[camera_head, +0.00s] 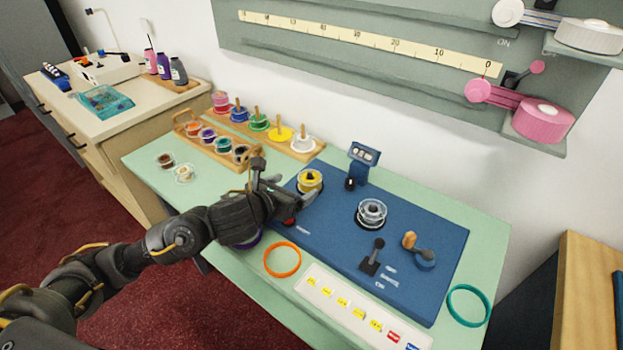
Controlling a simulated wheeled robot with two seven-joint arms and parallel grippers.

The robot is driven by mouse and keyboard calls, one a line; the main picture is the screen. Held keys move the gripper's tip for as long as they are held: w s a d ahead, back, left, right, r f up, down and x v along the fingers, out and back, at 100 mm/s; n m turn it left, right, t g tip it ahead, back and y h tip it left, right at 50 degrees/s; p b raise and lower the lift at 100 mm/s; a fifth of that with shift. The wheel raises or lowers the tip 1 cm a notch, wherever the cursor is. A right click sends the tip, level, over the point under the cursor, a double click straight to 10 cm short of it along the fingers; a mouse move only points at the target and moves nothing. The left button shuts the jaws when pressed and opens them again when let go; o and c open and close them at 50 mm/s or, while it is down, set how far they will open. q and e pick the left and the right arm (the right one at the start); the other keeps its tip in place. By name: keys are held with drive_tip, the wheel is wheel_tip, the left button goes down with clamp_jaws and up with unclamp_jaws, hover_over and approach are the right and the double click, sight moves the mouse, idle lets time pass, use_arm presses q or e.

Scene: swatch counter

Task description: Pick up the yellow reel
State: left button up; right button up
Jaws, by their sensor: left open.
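The yellow reel (310,180) sits on the left part of the blue machine base (340,230), with a dark centre. My left gripper (287,180) comes in from the left and is open. One finger points up to the left of the reel and the other reaches just in front of it. The reel's lower left edge is close to the fingers; I cannot tell whether they touch. My right gripper is not in view.
A clear reel (372,213) and a lever (373,257) stand on the blue base. A wooden rack of coloured reels (235,127) is behind. An orange ring (282,260) and a teal ring (468,305) lie on the green counter. A label strip (350,305) runs along the front.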

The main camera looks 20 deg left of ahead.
sight(309, 179)
use_arm(q)
drive_tip(key=x, duration=0.3)
drive_tip(key=shift+w+f, duration=0.2)
drive_tip(key=shift+w, duration=0.15)
drive_tip(key=shift+w+f, duration=0.1)
drive_tip(key=shift+w, duration=0.2)
drive_tip(key=x, duration=0.4)
drive_tip(key=shift+d, duration=0.1)
drive_tip(key=shift+w+d+f, duration=0.1)
drive_tip(key=shift+w, duration=0.35)
drive_tip(key=shift+f, duration=0.1)
drive_tip(key=shift+c, duration=0.4)
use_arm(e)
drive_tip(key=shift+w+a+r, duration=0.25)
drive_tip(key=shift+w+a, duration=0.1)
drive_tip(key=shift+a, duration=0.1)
use_arm(q)
drive_tip(key=c, duration=1)
